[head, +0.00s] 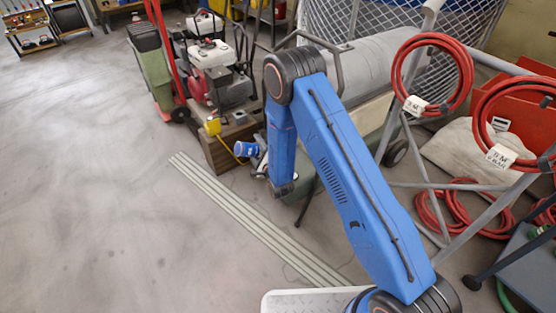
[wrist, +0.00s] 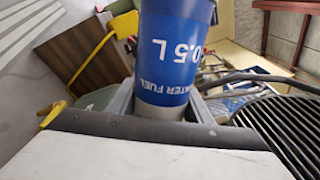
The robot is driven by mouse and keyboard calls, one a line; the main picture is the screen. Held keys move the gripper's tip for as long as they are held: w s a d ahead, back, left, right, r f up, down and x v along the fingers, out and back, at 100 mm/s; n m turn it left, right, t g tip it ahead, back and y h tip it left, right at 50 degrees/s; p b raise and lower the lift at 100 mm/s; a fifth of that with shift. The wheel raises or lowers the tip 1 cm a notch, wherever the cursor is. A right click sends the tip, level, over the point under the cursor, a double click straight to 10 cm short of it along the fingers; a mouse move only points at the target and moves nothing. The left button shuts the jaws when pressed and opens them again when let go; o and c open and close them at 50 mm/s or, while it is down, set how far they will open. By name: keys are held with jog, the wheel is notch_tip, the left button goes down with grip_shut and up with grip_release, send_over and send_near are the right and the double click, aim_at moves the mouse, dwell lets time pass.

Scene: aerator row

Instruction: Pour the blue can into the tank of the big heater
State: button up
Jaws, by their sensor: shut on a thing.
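The blue can (head: 245,149) is at my gripper (head: 259,160) in the head view, low beside the big heater and looking tilted toward its side. In the wrist view the blue can (wrist: 172,45) has white "0.5 L" and "HEATER FUEL" lettering upside down and a grey end band. My gripper (wrist: 162,108) is shut around that band. The big heater seems to be the long grey cylinder (head: 375,65) behind my arm in the head view. Its tank and filler opening cannot be made out; my arm covers much of that area. No pouring liquid shows.
A frame with red hoses (head: 432,75) stands right. A black grille (wrist: 285,130) is near the gripper. Left floor is clear.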

jog(key=shift+d+r, duration=0.15)
jog(key=shift+r, duration=0.05)
jog(key=shift+w+d+r+m, duration=0.25)
jog(key=shift+d+r+m, duration=0.35)
jog(key=shift+m, duration=0.5)
jog(key=shift+r, duration=0.15)
jog(key=shift+w+d+r+m, duration=0.35)
jog(key=shift+d+r+m, duration=0.25)
jog(key=shift+m, duration=0.5)
jog(key=shift+f, duration=0.15)
